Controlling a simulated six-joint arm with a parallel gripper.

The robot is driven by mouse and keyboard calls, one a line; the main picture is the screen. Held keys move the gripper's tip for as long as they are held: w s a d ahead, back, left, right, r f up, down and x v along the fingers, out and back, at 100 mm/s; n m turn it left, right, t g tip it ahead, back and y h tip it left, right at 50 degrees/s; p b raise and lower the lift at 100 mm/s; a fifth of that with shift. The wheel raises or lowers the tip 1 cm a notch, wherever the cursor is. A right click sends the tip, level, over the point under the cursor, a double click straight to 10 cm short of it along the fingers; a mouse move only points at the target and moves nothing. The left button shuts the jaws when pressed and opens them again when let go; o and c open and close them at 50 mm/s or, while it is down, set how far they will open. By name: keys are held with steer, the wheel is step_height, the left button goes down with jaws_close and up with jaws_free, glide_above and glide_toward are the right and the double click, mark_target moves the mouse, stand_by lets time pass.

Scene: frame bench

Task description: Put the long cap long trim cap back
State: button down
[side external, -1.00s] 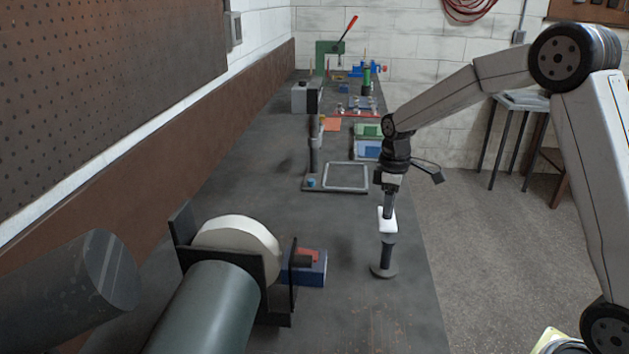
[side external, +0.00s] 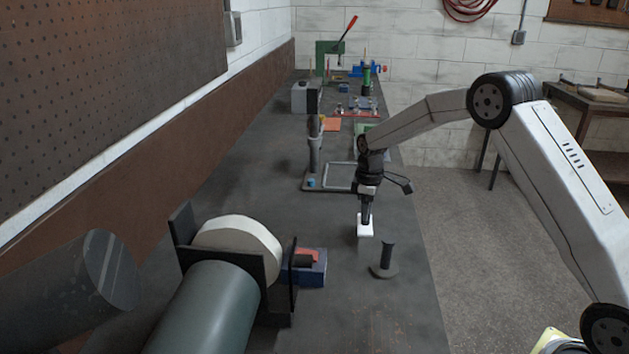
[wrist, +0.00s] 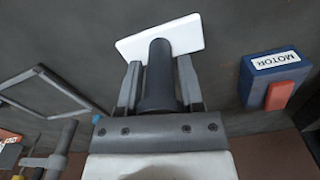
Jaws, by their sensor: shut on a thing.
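My gripper (side external: 366,217) is shut on a piece with a flat white rectangular plate (side external: 365,229), which I take to be the long trim cap. In the wrist view, a dark round stem (wrist: 158,78) sits between my two fingers (wrist: 158,88), and the white plate (wrist: 185,36) spreads beyond the fingertips. I cannot tell whether the plate is clear of the bench. A dark upright post on a round base (side external: 385,260) stands to the right of it, apart from the gripper.
A grey rectangular frame (side external: 340,176) lies behind, beside an upright post (side external: 315,150). A blue box with a red part (side external: 308,268) stands front left; its label reads MOTOR in the wrist view (wrist: 275,62). A large roller (side external: 215,310) fills the front left. The bench's right edge is near.

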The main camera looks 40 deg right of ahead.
steer(key=shift+w+f, duration=0.3)
steer(key=shift+f, duration=1.5)
steer(key=shift+f, duration=0.2)
steer(key=shift+c, duration=1.2)
jaws_free()
steer(key=shift+r, duration=0.15)
step_height(320, 180, up, 12)
steer(key=shift+r, duration=0.1)
steer(key=shift+s, duration=0.1)
